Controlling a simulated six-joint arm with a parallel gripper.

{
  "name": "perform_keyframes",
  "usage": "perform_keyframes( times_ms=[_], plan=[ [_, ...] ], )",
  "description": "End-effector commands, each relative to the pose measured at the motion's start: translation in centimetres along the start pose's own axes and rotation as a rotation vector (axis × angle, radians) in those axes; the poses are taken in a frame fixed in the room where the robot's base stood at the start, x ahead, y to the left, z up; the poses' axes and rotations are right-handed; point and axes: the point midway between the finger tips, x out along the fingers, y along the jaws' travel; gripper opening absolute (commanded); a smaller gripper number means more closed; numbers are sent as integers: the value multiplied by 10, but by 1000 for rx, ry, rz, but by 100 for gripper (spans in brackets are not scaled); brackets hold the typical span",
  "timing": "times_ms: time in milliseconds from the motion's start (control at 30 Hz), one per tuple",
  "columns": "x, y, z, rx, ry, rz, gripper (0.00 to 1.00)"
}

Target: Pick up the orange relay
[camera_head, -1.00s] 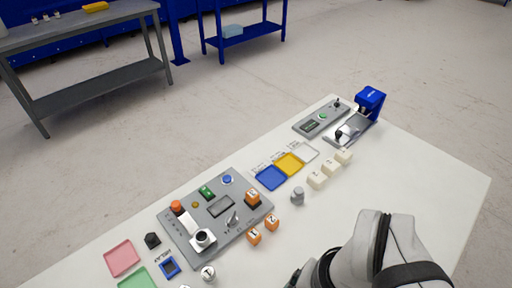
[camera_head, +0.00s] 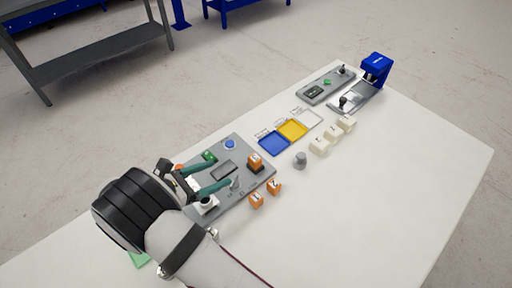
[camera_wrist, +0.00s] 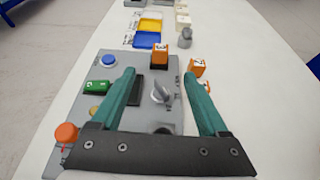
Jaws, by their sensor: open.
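Three orange relay blocks show. One orange relay (camera_head: 255,161) sits in a dark socket on the grey panel, and it also shows in the wrist view (camera_wrist: 160,56). A second orange relay (camera_head: 274,187) stands on the white table beside the panel, visible in the wrist view (camera_wrist: 197,68). A third orange relay (camera_head: 257,200) stands near it; in the wrist view it is mostly hidden behind the right finger. My gripper (camera_head: 221,169) is open and empty over the panel, its teal fingers pointing toward the relays. In the wrist view the gap between the fingertips (camera_wrist: 160,74) lies before the socketed relay.
The grey panel (camera_head: 240,208) carries a blue button (camera_head: 230,144), a green switch, a display and a lever. Blue (camera_head: 273,144) and yellow (camera_head: 292,130) trays, a grey knob (camera_head: 300,160) and white blocks (camera_head: 333,134) lie beyond. The table's right side is clear.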

Motion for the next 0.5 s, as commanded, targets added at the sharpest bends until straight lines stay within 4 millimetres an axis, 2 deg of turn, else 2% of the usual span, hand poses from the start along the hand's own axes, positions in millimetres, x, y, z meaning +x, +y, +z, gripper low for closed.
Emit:
perform_keyframes(
  times_ms=[100,200,367,500],
  plan=[
    [37,-2,0,1,1,-9,78],
    [63,-2,0,2,2,-8,78],
    [85,-2,0,4,3,-7,78],
    [113,-2,1,5,3,-9,78]
  ],
)
